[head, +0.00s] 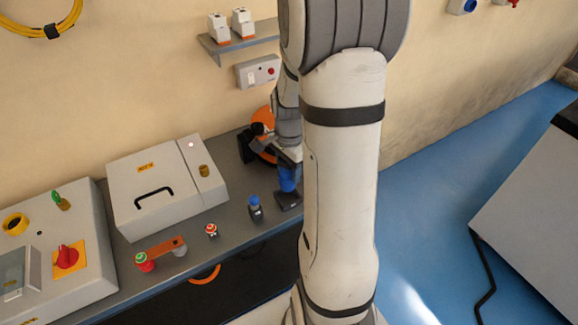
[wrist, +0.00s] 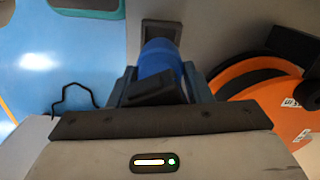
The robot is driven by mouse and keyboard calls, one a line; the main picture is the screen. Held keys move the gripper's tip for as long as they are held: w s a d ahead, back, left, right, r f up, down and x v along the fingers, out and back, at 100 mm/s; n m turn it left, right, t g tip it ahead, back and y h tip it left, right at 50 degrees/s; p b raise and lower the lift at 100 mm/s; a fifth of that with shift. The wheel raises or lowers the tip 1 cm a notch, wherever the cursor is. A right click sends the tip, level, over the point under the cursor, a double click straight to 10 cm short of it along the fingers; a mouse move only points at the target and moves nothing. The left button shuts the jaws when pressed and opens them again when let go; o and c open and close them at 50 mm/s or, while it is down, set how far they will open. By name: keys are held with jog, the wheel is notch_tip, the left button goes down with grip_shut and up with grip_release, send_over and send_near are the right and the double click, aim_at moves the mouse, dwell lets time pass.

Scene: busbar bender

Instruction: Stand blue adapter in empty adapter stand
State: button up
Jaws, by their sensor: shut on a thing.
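A blue adapter (head: 288,179) is upright at the right part of the bench, in my gripper (head: 287,169). In the wrist view the blue adapter (wrist: 160,58) is between the two fingers of my gripper (wrist: 160,82), which is shut on it. A dark adapter stand (head: 288,202) is right below the adapter in the head view. Its dark edge (wrist: 160,29) shows beyond the adapter in the wrist view. I cannot tell whether the adapter's lower end is inside the stand or just above it. A second stand (head: 256,214) with a blue-topped piece (head: 254,201) is to the left.
A grey box with a black handle (head: 153,196) and a red-green button piece (head: 211,231) are left on the bench (head: 233,228). Blue floor is at right.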

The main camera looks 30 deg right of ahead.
aim_at(289, 183)
jog(key=shift+f+b, duration=0.9)
jog(key=shift+f, duration=0.65)
jog(key=shift+f+b, duration=1.45)
jog(key=shift+f, duration=0.1)
dwell(0.6)
jog(key=o, duration=1.3)
jog(key=shift+c, duration=0.2)
notch_tip(289, 183, up, 8)
jog(key=shift+d+f, duration=0.1)
jog(key=s+a+r+n+t, duration=0.3)
jog(key=s+a+r+n, duration=0.5)
jog(key=s+a+n, duration=0.4)
jog(key=a+n, duration=0.1)
jog(key=n, duration=0.2)
jog(key=shift+s+r+n, duration=0.15)
jog(key=shift+s+n, duration=0.1)
jog(key=shift+n, duration=0.05)
